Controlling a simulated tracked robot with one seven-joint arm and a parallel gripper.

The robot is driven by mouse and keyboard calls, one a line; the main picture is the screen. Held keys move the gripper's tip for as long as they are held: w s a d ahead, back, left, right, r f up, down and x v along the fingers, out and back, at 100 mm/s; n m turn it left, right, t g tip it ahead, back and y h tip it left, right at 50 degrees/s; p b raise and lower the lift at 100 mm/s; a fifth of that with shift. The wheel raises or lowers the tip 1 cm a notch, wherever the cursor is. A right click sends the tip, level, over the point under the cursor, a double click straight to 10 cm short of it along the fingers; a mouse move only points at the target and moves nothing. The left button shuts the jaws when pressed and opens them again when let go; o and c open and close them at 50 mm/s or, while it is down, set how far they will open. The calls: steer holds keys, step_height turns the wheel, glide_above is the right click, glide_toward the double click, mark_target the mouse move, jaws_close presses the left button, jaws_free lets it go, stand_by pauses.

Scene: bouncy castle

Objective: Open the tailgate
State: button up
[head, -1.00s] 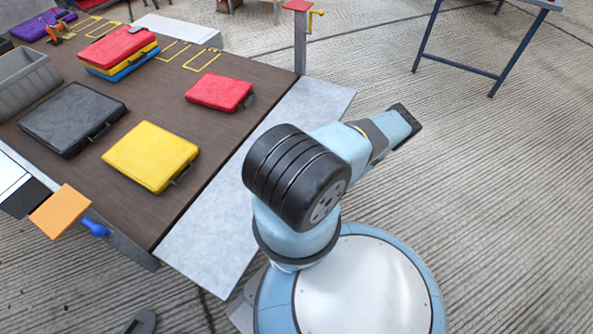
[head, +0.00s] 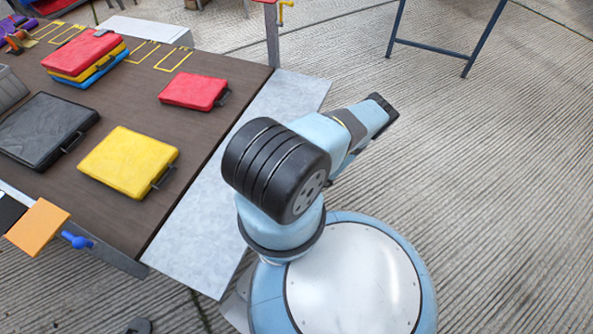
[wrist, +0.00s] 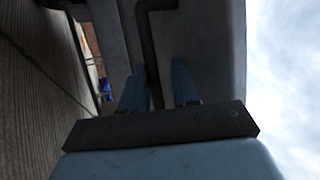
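In the wrist view my gripper (wrist: 158,68) has its two blue-grey fingers apart. A dark bent bar (wrist: 146,45), like a handle, runs between them, nearer the left finger, with a gap on its right. I cannot tell whether it touches a finger. Behind is a large grey panel (wrist: 213,45), possibly the tailgate; its identity is unclear. In the head view my arm rises from the round base and reaches right; the fingers do not show there.
A brown deck (head: 215,125) carries a yellow case (head: 128,162), red case (head: 192,92), black case (head: 45,130) and stacked cases (head: 85,55). A pale grey strip (head: 205,225) edges it, beside my base. A blue-framed stand (head: 430,52) is upper right; ribbed floor at right is open.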

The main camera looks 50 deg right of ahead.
steer(key=v, duration=1.2)
steer(key=shift+s+f, duration=0.1)
steer(key=shift+s, duration=0.1)
